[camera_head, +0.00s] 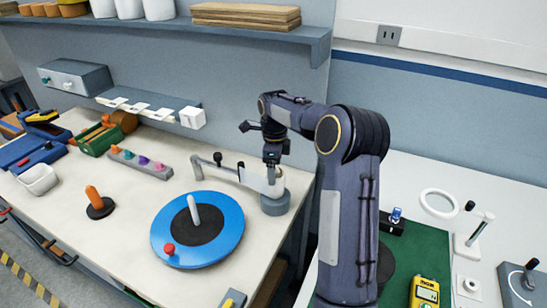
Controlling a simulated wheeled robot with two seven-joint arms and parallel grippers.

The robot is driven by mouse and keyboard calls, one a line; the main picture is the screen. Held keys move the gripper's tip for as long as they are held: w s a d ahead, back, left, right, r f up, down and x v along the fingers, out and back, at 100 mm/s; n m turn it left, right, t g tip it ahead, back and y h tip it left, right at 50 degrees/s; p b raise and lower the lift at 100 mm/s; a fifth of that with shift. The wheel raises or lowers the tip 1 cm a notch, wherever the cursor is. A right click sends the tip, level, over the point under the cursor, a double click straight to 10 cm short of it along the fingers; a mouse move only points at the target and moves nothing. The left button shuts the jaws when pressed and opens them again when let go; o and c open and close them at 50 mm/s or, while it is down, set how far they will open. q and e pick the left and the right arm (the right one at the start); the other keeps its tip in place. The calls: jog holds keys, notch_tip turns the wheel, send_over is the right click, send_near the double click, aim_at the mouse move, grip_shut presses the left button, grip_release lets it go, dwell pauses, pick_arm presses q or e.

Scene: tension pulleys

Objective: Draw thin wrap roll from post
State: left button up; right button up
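A white roll-like piece (265,183), probably the wrap roll, sits above a round grey base (275,204) at the right end of the light bench. A jointed grey arm (222,168) reaches left from it. My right gripper (272,168) points down directly over this piece, at or very near its top. The fingers are small and dark, so I cannot tell whether they are open, shut or touching it. Any post inside the piece is hidden. A blue turntable (226,222) with a black centre, a pale upright peg (193,209) and a red knob (169,248) stands to the left. My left gripper is not in view.
An orange-handled tool (95,200) stands on the bench (120,248). A strip of coloured knobs (141,163) lies behind it. A shelf (170,26) overhangs the back. A green mat (432,250) with a yellow meter (424,293) lies right of my arm.

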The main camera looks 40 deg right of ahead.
jog(key=shift+f, duration=2)
jog(key=shift+c, duration=0.5)
jog(key=c, duration=1)
jog(key=shift+r+p, duration=1.6)
jog(key=shift+r, duration=0.3)
jog(key=shift+r+p, duration=1.25)
jog(key=shift+r, duration=0.4)
jog(key=shift+r, duration=0.15)
